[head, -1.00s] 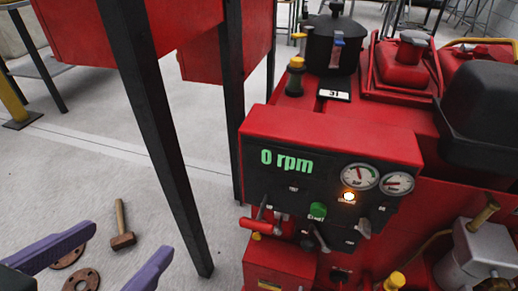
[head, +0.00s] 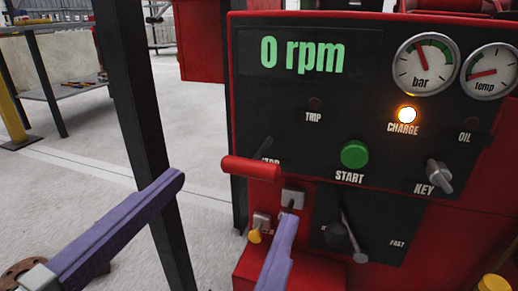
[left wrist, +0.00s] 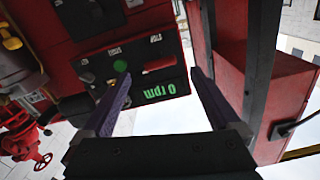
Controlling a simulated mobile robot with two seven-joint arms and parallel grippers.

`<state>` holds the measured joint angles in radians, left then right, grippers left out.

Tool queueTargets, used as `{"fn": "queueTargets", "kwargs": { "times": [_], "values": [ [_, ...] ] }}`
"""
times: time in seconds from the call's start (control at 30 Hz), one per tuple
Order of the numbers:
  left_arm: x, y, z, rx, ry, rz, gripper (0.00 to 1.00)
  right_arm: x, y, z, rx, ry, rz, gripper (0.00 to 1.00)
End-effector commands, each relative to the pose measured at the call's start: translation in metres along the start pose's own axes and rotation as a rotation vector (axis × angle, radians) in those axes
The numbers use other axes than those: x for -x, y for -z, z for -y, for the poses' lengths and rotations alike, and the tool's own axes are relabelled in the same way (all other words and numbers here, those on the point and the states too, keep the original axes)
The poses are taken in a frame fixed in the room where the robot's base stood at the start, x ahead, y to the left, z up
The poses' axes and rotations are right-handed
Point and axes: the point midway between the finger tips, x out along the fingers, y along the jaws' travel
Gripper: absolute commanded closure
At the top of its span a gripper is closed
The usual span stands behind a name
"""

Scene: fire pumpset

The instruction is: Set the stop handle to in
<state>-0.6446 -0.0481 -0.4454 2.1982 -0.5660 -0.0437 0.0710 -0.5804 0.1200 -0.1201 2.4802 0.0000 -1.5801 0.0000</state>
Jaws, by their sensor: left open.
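The stop handle is a red bar (head: 250,168) on the left side of the black control panel (head: 300,100), below the word STOP, which is partly hidden. It also shows in the left wrist view (left wrist: 158,64), where the panel appears upside down. My left gripper (head: 231,201) is open and empty. In the head view its two purple fingers lie to the left and below right of the handle. In the left wrist view the handle appears between the fingertips (left wrist: 158,76); no contact shows. The right gripper is not in view.
A green START button (head: 355,154), a KEY switch (head: 440,176) and a throttle lever (head: 352,238) are right of the handle. A yellow-tipped switch (head: 256,232) is below it. A black post (head: 140,120) stands left of the panel. The CHARGE lamp (head: 407,114) glows.

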Motion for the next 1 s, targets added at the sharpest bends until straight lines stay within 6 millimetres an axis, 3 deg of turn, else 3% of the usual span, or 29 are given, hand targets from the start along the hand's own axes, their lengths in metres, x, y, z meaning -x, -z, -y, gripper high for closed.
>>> {"fn": "queueTargets", "kwargs": {
  "times": [0.1, 0.33, 0.77, 1.0],
  "values": [
    [-0.022, -0.001, 0.0, -0.002, 0.0, -0.007, 0.04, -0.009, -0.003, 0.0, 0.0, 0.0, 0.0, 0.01],
    [-0.052, -0.001, 0.0, 0.001, 0.0, -0.003, 0.04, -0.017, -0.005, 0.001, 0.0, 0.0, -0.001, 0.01],
    [-0.063, 0.0, 0.0, 0.001, 0.0, 0.001, 0.04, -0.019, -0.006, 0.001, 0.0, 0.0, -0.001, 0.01],
    [-0.063, 0.0, 0.0, 0.001, 0.0, 0.001, 0.28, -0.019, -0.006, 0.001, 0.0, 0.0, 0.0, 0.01]
  ]
}}
